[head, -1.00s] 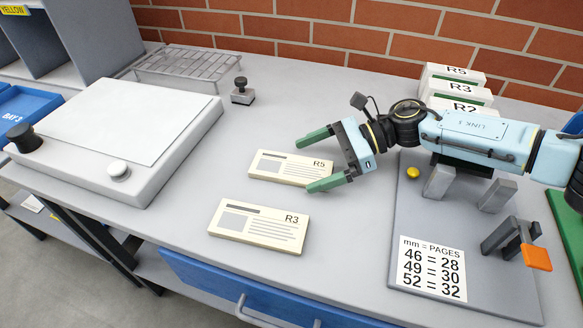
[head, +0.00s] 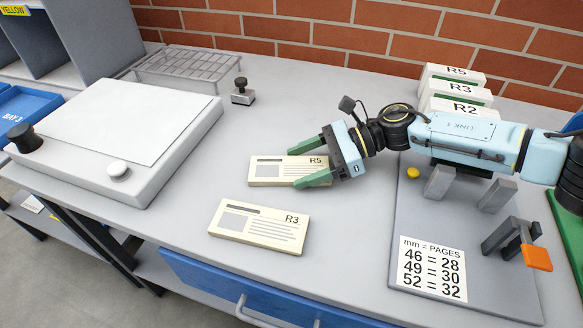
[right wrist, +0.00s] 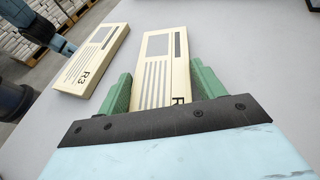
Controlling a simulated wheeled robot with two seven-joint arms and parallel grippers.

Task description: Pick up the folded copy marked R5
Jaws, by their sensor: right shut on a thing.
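The cream folded copy marked R5 (head: 268,171) lies flat on the grey table, its right end between the green fingers of my right gripper (head: 304,165). In the right wrist view, the R5 copy (right wrist: 162,70) shows between both fingers of the right gripper (right wrist: 160,88), which are shut on its long sides; its label is partly hidden by the gripper body. The folded copy marked R3 (head: 258,226) lies nearer the front edge, apart from the gripper, and also shows in the right wrist view (right wrist: 92,60). My left gripper is not in the head view.
A white scale-like platform (head: 110,125) stands at left, with a wire rack (head: 190,68) and a small black-knobbed stamp (head: 242,92) behind. Labelled R5, R3 and R2 holders (head: 455,88) stand at the back right. A grey plate with a page chart (head: 432,268) lies at right.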

